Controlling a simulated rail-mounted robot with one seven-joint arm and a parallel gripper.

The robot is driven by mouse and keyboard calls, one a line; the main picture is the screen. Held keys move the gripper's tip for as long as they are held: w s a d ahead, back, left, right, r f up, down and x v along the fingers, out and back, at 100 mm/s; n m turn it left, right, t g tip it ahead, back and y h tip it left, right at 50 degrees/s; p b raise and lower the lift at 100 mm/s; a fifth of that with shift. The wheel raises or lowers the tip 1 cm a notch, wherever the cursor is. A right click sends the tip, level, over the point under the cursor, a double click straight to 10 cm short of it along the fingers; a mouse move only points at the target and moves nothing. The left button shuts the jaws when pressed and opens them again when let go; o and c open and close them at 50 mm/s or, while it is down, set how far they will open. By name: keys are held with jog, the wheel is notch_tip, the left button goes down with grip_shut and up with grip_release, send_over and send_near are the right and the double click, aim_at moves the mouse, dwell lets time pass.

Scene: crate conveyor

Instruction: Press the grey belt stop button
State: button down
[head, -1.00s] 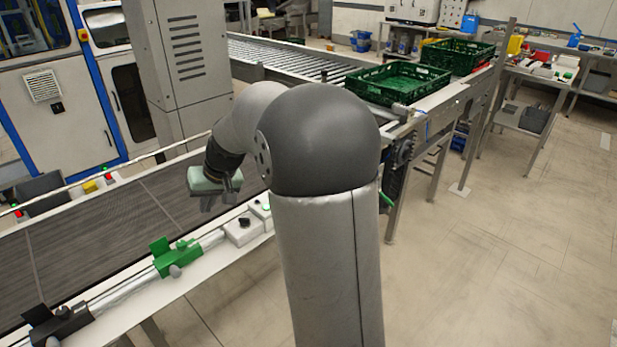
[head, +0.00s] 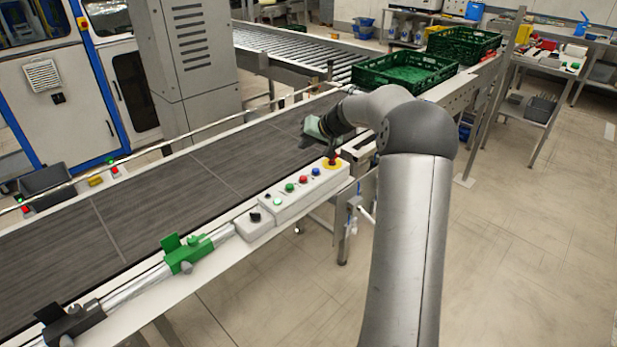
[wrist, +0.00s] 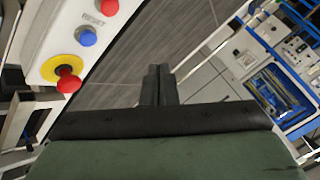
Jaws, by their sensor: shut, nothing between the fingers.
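A white control box (head: 310,192) on the near rail of the belt carries a row of buttons: a pale one (head: 278,200), a green one (head: 289,187), a red one (head: 302,179) and a blue one (head: 315,171). A red mushroom button on yellow (head: 332,163) is at its far end. No button looks clearly grey.
A smaller white box with a black knob (head: 255,217) sits beside the control box. A green clamp (head: 185,253) is on the near rail. The dark belt (head: 150,215) is empty. Green crates (head: 405,70) stand at the back right.

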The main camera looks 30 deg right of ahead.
aim_at(306, 179)
notch_tip(306, 179, down, 8)
jog(key=b, duration=0.5)
jog(key=shift+f, duration=0.25)
jog(key=shift+f+b, duration=0.2)
jog(key=shift+b, duration=0.2)
dwell(1.6)
jog(key=shift+f+b, duration=0.45)
jog(key=shift+b, duration=0.25)
jog(key=shift+f+b, duration=0.45)
jog(key=shift+b, duration=0.15)
dwell(0.5)
jog(key=shift+r, duration=0.15)
jog(key=shift+r+p, duration=0.3)
jog(key=shift+r, duration=0.45)
jog(key=shift+r, duration=0.1)
